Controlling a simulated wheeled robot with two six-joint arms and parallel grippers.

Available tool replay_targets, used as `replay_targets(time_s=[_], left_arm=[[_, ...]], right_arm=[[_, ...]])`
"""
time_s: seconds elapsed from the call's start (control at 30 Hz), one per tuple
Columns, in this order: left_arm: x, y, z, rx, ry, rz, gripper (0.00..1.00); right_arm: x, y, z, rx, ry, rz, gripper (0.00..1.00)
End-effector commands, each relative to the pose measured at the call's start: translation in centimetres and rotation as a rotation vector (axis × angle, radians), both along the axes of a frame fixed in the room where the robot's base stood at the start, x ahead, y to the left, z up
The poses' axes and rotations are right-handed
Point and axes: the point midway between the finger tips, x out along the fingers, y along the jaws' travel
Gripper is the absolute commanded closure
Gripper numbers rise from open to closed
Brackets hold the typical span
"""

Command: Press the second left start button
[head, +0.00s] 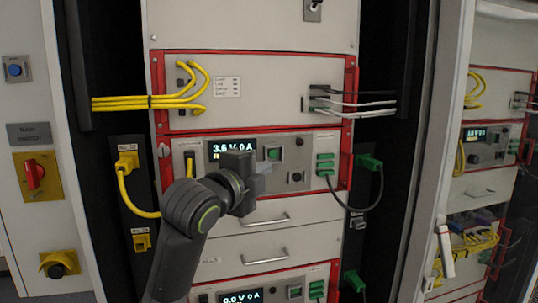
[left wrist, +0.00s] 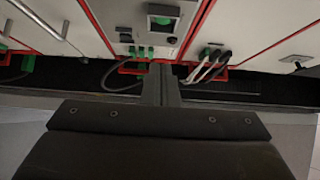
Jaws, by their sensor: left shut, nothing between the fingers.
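A green start button (head: 273,154) in a dark square frame sits on the upper cycler unit of the left cabinet, right of its lit display (head: 232,150). A green button in a dark frame also shows at the top of the left wrist view (left wrist: 163,20). Another start button (head: 295,292) is on the lower unit, near the bottom edge. My left gripper (head: 262,168) is shut and empty, in front of the upper unit, just below and left of its green button. Its closed fingers show in the left wrist view (left wrist: 160,70). Contact with the panel cannot be told. My right gripper is out of view.
A black knob (head: 296,176) sits below and right of the upper button. Green plugs (head: 325,164) with a dark looping cable are further right. Yellow cables (head: 140,103) run at the left. Drawer handles (head: 264,219) stick out below. A second cabinet (head: 490,150) stands at the right.

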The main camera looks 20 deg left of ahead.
Motion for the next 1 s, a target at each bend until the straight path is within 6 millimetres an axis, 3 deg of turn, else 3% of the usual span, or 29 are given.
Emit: replay_targets(time_s=[0.27,0.43,0.63,1.0], left_arm=[[4.9,-1.0,0.2,-0.002,0.004,0.000,1.00],[7.0,0.4,0.2,0.002,0.004,0.003,1.00],[8.2,1.2,0.1,0.000,0.000,0.001,1.00],[8.4,1.3,0.0,0.000,0.000,0.000,1.00]], right_arm=[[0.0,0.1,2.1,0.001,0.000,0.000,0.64],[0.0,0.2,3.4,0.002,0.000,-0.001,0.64],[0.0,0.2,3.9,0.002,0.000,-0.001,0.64],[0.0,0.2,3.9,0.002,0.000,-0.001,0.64]])
